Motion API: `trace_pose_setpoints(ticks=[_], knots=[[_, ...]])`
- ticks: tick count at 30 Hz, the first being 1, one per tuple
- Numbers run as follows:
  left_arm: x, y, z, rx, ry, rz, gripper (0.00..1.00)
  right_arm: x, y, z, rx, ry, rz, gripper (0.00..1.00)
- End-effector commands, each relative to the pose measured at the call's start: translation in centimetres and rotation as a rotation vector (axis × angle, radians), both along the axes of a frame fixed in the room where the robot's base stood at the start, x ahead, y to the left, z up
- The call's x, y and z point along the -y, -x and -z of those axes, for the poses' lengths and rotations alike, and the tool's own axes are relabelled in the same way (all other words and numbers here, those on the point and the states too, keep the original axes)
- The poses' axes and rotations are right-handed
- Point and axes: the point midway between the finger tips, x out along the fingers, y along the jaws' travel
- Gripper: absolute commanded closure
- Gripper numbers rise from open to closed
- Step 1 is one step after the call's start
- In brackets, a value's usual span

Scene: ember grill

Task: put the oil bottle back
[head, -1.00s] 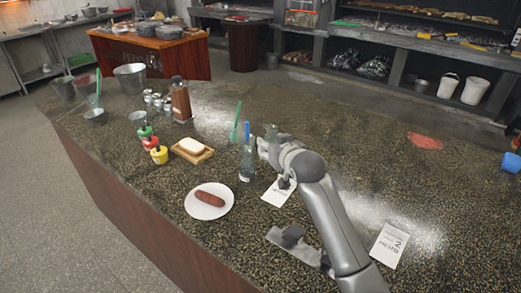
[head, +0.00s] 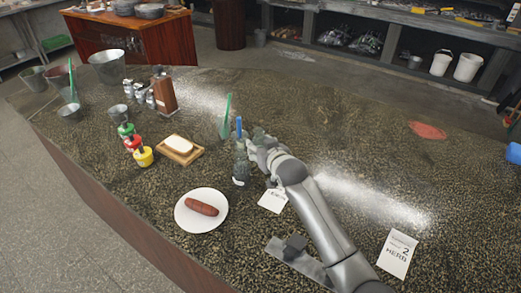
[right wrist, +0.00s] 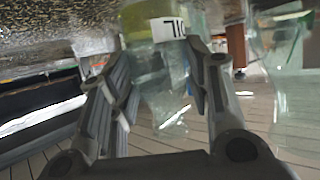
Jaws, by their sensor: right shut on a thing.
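My right gripper (head: 258,148) is at the middle of the counter, shut on a glass oil bottle. The bottle (right wrist: 155,70) is between the fingers in the right wrist view, with a label that reads OIL upside down. In the head view the gripper mostly hides it. Whether its base touches the counter cannot be told. A second clear glass bottle with a blue top (head: 240,165) stands just left of the gripper; a clear glass shape (right wrist: 288,65) shows beside the fingers in the right wrist view. My left gripper is not in view.
A white card (head: 273,200) lies beside my right arm; a HERB card (head: 398,253) lies further right. A plate (head: 187,213) with a sausage, a board (head: 192,154), squeeze bottles (head: 134,146) and a green utensil (head: 227,118) are left. The counter's right part is mostly clear.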

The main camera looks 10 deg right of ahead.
Motion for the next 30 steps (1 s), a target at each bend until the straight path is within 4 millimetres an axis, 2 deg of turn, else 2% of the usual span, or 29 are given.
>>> trace_pose_setpoints(ticks=[3, 6, 15, 16, 18, 30], knots=[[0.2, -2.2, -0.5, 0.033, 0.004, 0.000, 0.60, 0.0, 0.0, 1.3, 0.000, -0.001, -0.001, 0.85], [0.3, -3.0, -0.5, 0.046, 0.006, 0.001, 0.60, -0.1, 0.0, 1.6, 0.003, -0.001, -0.001, 0.85], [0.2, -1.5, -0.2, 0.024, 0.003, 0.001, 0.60, 0.0, 0.0, 1.9, 0.002, -0.002, -0.001, 0.85], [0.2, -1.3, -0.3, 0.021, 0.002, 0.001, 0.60, 0.0, 0.0, 2.0, 0.001, 0.000, 0.000, 0.52], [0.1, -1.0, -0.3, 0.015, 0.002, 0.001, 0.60, 0.0, 0.0, 1.9, 0.001, 0.000, 0.000, 0.46], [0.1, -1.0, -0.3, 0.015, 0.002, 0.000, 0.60, 0.0, 0.3, 1.6, 0.001, 0.000, 0.000, 0.46]])
